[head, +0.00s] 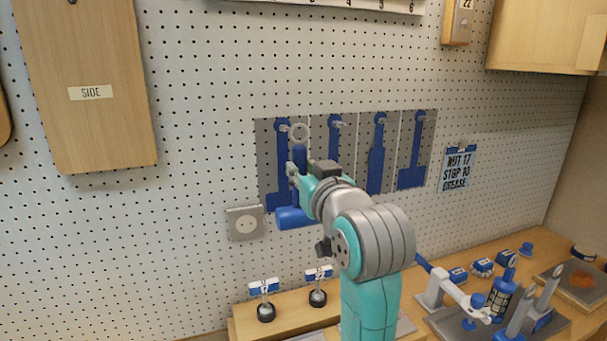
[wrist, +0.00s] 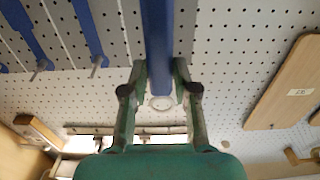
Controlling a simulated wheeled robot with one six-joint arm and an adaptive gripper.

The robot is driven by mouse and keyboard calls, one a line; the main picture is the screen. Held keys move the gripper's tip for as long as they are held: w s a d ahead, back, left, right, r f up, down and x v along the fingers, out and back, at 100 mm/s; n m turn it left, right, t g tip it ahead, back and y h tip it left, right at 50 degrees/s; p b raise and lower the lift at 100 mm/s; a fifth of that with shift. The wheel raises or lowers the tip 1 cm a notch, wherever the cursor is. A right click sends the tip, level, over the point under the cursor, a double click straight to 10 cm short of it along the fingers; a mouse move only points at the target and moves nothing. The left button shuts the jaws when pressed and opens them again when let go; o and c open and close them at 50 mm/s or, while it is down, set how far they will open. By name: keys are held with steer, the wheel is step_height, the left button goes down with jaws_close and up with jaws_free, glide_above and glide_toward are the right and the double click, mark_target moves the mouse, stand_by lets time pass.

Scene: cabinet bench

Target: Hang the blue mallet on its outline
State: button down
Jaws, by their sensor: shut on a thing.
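My gripper (head: 296,170) is shut on the handle of the blue mallet (head: 291,218). The mallet hangs head down, with a pale ring (head: 299,132) at its upper end. In the wrist view the handle (wrist: 158,35) runs between the two fingers (wrist: 159,64), and the ring (wrist: 162,102) shows between them. The mallet is in front of the leftmost grey panel, where a blue outline (head: 281,150) has a peg (head: 284,128) near its top. The ring appears just right of this peg; I cannot tell whether they touch. The arm partly hides the neighbouring outline (head: 334,135).
Two more blue outlines with pegs (head: 377,150) (head: 415,150) are to the right. A wall socket (head: 245,223) is below left, and a note (head: 457,168) hangs at right. The bench (head: 430,262) below carries blue parts and holders. A wooden SIDE board (head: 90,110) hangs left.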

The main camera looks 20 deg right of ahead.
steer(key=w+f, duration=0.1)
steer(key=w, duration=0.6)
steer(key=shift+w, duration=0.15)
stand_by(0.8)
steer(key=shift+f, duration=0.1)
stand_by(0.6)
steer(key=c, duration=0.8)
jaws_free()
steer(key=shift+f, duration=0.1)
